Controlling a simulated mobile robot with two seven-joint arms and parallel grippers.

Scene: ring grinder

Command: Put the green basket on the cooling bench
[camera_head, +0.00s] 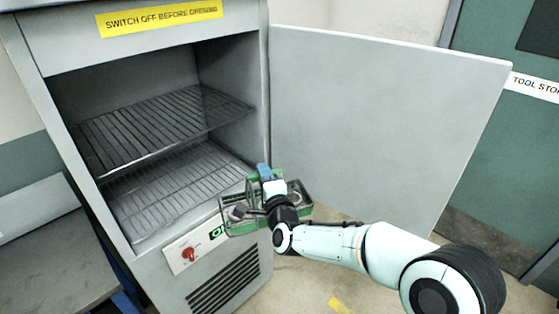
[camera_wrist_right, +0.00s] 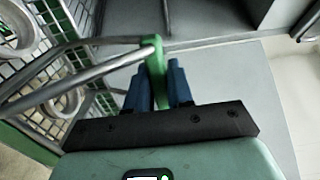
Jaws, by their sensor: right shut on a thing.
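The green basket (camera_head: 236,230), with a green frame and wire mesh sides, is in front of the open cabinet in the head view. Grey ring-shaped parts sit inside it. My right gripper (camera_head: 265,173) is shut on its handle. In the right wrist view, the blue fingers of the right gripper (camera_wrist_right: 158,85) close on the green upright of the handle (camera_wrist_right: 153,62), with the basket (camera_wrist_right: 85,60) at the left. A grey bench top (camera_head: 45,262) shows at the lower left of the head view; I cannot tell whether it is the cooling bench. My left gripper is not in view.
The grey cabinet (camera_head: 50,45) stands open with two wire racks (camera_head: 165,125), both bare where visible. A red switch (camera_head: 189,254) is on its front. Its door (camera_head: 385,110) swings out to the right, behind my right arm. A green tool store door (camera_head: 515,150) is further right.

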